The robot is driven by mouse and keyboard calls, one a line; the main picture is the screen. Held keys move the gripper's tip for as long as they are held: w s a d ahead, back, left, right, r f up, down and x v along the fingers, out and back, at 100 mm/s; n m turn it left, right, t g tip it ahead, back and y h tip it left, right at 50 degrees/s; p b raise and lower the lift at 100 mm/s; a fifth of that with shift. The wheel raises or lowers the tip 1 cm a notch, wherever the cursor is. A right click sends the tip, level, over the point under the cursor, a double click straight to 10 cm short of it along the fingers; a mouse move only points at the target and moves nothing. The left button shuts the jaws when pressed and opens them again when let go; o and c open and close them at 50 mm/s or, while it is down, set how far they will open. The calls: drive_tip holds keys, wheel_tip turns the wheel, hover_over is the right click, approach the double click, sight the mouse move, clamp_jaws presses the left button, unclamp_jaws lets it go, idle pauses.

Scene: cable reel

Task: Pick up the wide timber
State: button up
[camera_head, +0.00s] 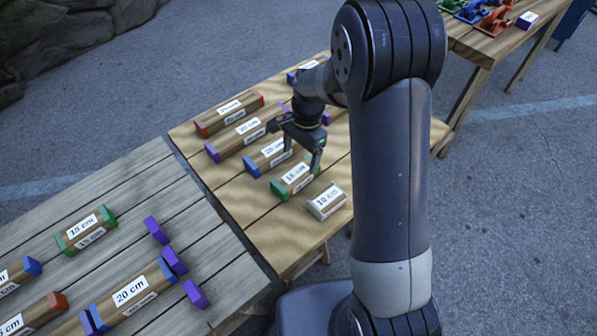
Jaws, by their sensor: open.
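Labelled timber pieces with coloured ends lie on two tables; which one is the wide timber I cannot tell for sure. On the right table are a red-ended timber (228,113), a purple-ended one (238,138), a blue-ended "20 cm" one (268,157), a green-ended "15 cm" one (294,181) and a short pale-ended "10 cm" one (327,202). My gripper (301,160) points down, open, over the blue-ended and green-ended timbers, partly covering them. I see nothing between its fingers. Whether the fingertips touch a timber I cannot tell.
The left wooden table (150,195) holds a green-ended "15 cm" timber (87,230), a blue-ended "20 cm" timber (130,293), other timbers and loose purple blocks (174,260). My arm hides part of the right table (260,222). Another table (480,45) with coloured tools stands behind.

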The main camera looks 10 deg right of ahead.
sight(296, 173)
drive_tip(key=f, duration=0.2)
drive_tip(key=a+f, duration=0.1)
drive_tip(key=f, duration=0.2)
drive_tip(key=s+f, duration=0.1)
drive_tip(key=f, duration=0.1)
drive_tip(key=shift+a+f+b, duration=0.2)
drive_tip(key=shift+f+b, duration=0.1)
drive_tip(key=shift+b, duration=0.1)
drive_tip(key=c, duration=1.2)
drive_tip(key=shift+o, duration=0.2)
